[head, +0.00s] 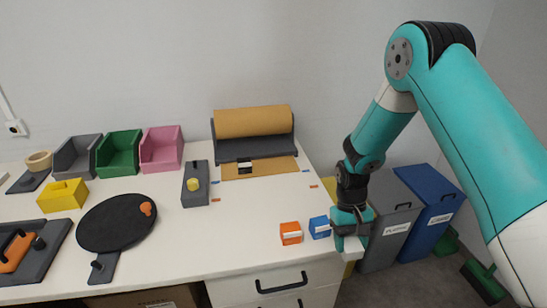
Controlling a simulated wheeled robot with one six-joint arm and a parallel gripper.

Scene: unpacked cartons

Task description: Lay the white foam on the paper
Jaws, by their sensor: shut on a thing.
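My gripper (350,243) is low at the front right corner of the table, just right of the blue block. It is shut on a pale thing between its fingers, which looks like the white foam; the fingers hide most of it and it is hard to tell from the white tabletop. The brown paper (285,167) lies flat at the back of the table, in front of its roll (252,121). A small black and white item (245,167) sits on the left part of the paper.
A blue block (320,227) and an orange block (290,232) stand left of my gripper. Grey and blue bins (395,220) stand beyond the right edge. The table's middle is clear.

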